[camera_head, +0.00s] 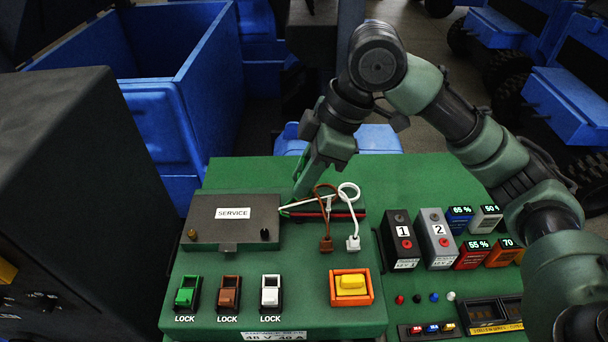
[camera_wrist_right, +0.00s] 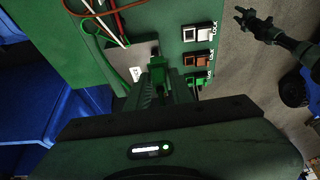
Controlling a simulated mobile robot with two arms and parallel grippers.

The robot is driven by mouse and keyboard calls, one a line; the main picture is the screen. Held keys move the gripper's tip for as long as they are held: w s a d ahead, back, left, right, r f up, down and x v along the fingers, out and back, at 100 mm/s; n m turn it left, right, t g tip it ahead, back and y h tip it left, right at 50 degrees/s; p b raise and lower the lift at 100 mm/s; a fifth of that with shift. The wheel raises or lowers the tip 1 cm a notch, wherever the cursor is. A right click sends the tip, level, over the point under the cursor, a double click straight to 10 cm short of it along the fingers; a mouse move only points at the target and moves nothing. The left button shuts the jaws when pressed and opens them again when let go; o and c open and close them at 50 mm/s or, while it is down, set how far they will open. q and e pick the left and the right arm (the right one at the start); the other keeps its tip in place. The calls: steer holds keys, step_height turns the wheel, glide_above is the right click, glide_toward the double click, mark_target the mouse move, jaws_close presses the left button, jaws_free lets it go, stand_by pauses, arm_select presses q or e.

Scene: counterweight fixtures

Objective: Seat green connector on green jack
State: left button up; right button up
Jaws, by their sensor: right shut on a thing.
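My right gripper (camera_head: 299,190) is above the panel's back, behind the service cover. In the right wrist view it (camera_wrist_right: 164,72) is shut on a small green piece (camera_wrist_right: 157,62), which looks like the green connector; the fingers hide much of it. The green jack (camera_head: 187,292) is front left on the panel, marked LOCK. It also shows in the right wrist view (camera_wrist_right: 196,80), partly hidden by the gripper. The connector is apart from the jack in the head view. My left gripper (camera_wrist_right: 250,16) shows small in the wrist view, its fingers apparently apart and empty.
A brown jack (camera_head: 228,292) and white jack (camera_head: 270,292) stand right of the green one.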

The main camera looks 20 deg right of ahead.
step_height(320, 180, down, 11)
steer(key=b, duration=0.3)
steer(key=shift+r, duration=0.2)
stand_by(0.4)
steer(key=s+a+p, duration=0.1)
steer(key=a+p, duration=0.8)
steer(key=a, duration=1.6)
steer(key=shift+a, duration=0.15)
stand_by(0.4)
steer(key=shift+f+b, duration=1.15)
steer(key=shift+f, duration=1.85)
